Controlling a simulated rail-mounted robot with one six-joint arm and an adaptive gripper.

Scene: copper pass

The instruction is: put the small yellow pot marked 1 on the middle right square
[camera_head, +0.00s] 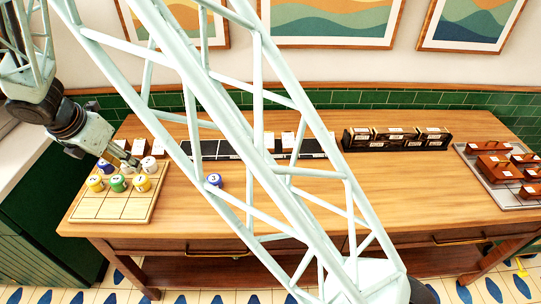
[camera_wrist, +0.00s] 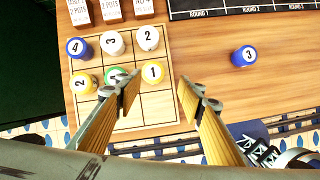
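The small yellow pot marked 1 (camera_head: 141,184) stands upright on the middle right square of the light wooden grid board (camera_head: 126,213). In the wrist view the yellow pot (camera_wrist: 153,73) shows between and just beyond my fingertips, apart from both. My gripper (camera_wrist: 158,92) is open and empty, above the board; in the head view my gripper (camera_head: 126,158) hangs over the board's back part. The middle row also holds a green pot (camera_head: 118,184) and a yellow pot marked 2 (camera_head: 95,183). One finger partly hides the green pot in the wrist view.
The back row holds a blue pot marked 4 (camera_wrist: 78,48), a white pot marked 3 (camera_wrist: 113,43) and a white pot marked 2 (camera_wrist: 148,39). The front row looks empty. A blue pot marked 3 (camera_wrist: 245,56) stands on the table right of the board.

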